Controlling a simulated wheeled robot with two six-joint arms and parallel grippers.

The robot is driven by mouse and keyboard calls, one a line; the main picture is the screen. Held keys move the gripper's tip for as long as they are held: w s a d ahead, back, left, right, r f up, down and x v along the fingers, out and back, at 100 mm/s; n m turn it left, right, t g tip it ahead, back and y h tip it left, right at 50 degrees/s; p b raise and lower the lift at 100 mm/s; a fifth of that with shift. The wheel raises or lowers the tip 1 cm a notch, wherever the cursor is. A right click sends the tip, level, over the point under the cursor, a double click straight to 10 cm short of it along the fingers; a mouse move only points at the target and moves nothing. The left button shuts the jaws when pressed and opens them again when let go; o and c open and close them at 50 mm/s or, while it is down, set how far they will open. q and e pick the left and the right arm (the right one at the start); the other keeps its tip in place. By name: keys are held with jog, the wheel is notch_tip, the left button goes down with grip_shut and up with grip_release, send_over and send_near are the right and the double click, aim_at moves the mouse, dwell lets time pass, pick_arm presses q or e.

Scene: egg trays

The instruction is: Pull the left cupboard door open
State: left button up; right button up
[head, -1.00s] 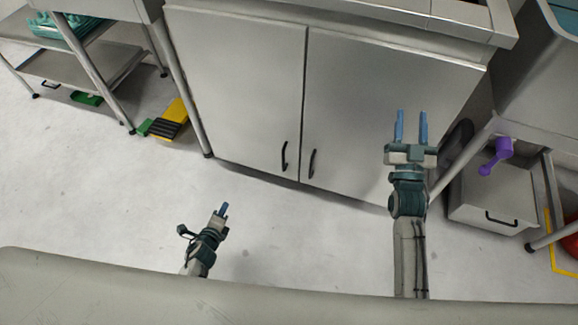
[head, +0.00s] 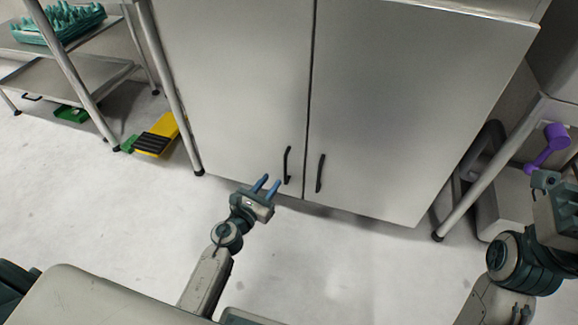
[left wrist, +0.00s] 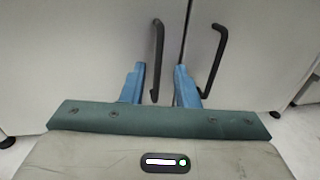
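The left cupboard door (head: 235,85) is shut, with a black bar handle (head: 287,165) near its lower right edge. My left gripper (head: 267,182) is open and empty, with its two blue fingers pointing at the door just left of the handle. In the left wrist view the left door's handle (left wrist: 158,50) appears between the open fingers (left wrist: 158,76), apparently still beyond them; contact cannot be seen. My right gripper (head: 555,195) is partly in view at the right edge, and its fingers cannot be made out.
The right cupboard door (head: 400,100) is shut, its handle (head: 320,173) close beside the left one. A metal rack (head: 75,75) stands left of the cupboard, with a yellow-black item (head: 157,135) on the floor. A purple object (head: 550,147) is at right. The floor before the cupboard is clear.

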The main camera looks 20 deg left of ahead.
pick_arm(q)
jog(key=x, duration=0.9)
jog(key=shift+w+d+b, duration=0.1)
jog(key=shift+w+b, duration=0.2)
grip_shut()
